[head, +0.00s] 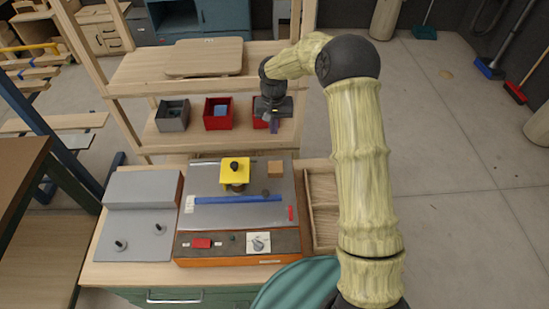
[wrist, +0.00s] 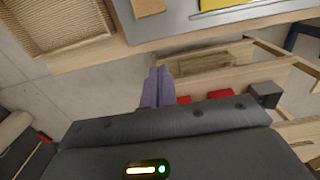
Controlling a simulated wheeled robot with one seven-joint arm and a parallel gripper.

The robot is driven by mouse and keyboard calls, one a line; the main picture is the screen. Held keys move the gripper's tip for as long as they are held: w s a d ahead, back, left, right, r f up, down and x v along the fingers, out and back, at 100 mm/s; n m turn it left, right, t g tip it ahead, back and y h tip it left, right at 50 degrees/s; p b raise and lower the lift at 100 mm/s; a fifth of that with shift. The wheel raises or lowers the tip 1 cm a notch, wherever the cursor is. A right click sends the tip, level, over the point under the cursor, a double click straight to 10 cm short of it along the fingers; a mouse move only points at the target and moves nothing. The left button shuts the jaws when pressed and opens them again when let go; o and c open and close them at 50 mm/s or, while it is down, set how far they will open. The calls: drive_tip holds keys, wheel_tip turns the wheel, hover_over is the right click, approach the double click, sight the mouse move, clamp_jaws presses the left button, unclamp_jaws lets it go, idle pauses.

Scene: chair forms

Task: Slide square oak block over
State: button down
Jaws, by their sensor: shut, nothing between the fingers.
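The square oak block (head: 275,169) is a small light-wood cube. It sits on the grey metal plate (head: 216,171) of the bench fixture, near its back right corner, right of a yellow square piece (head: 235,172) with a black knob. In the wrist view a small wooden face, likely the oak block (wrist: 148,7), shows at the top edge, cut off. My gripper (head: 273,128) hangs above and behind the block, in front of the shelf, clear of the bench. Its purple fingers (wrist: 157,85) are together with nothing between them.
A blue bar (head: 238,199) lies across the plate in front of the block. A wooden tray (head: 310,208) stands right of the fixture. Behind are a red bin (head: 218,113) and a grey bin (head: 172,115) on the shelf. A grey stepped fixture (head: 140,215) with two pegs stands left.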

sight(275, 169)
drive_tip(key=shift+f, duration=0.1)
drive_tip(key=s+f+p, duration=0.1)
drive_tip(key=f, duration=0.2)
drive_tip(key=s+f+p, duration=0.1)
drive_tip(key=f+p, duration=0.1)
drive_tip(key=f, duration=0.1)
drive_tip(key=s+f+p, duration=0.1)
drive_tip(key=f, duration=0.2)
drive_tip(key=shift+s+f+p, duration=0.2)
drive_tip(key=shift+p, duration=0.2)
drive_tip(key=shift+s+f, duration=0.15)
drive_tip(key=shift+s, duration=0.2)
drive_tip(key=shift+s, duration=0.15)
